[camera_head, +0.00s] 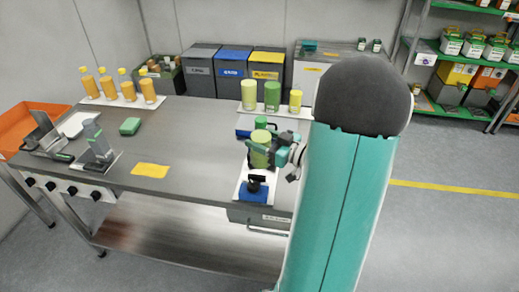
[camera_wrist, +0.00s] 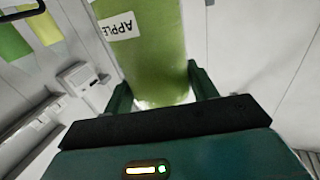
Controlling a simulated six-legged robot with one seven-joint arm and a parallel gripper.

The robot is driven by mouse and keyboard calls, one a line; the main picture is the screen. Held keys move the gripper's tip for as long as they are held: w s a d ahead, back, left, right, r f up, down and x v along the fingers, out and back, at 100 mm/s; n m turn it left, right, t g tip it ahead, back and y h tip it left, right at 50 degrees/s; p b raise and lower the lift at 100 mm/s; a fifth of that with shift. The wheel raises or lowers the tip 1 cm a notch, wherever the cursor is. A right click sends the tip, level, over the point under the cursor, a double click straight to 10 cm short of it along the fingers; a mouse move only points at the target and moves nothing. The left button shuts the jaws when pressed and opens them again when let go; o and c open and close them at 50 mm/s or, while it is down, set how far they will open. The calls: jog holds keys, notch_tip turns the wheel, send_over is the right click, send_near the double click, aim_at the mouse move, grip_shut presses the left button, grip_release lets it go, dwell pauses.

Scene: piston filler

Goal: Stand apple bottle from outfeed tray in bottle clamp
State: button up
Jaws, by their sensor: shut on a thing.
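My gripper (camera_head: 266,156) is shut around a yellow-green bottle (camera_head: 260,154) over the right end of the steel bench. In the wrist view the bottle (camera_wrist: 155,55) stands between my two fingers (camera_wrist: 160,90), and its white label reads APPLE. The bottle looks about upright in the head view. A blue device with a black top (camera_head: 255,187), probably the bottle clamp, sits on a white plate just in front of and below the bottle. Whether the bottle's base touches anything is hidden. A white tray (camera_head: 312,114), probably the outfeed tray, holds pale green, green and yellow containers behind my gripper.
Orange bottles (camera_head: 105,86) stand in a row at the back left. A green block (camera_head: 130,126) and a yellow cloth (camera_head: 150,170) lie on the bench (camera_head: 195,150). Metal fixtures (camera_head: 97,147) stand at the left. The bench middle is mostly clear.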

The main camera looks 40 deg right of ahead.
jog(key=w+d+f, duration=0.2)
jog(key=w+f, duration=0.1)
jog(key=f, duration=0.4)
jog(key=shift+f, duration=0.2)
jog(key=o, duration=1.4)
jog(key=shift+r, duration=0.1)
jog(key=v, duration=1.2)
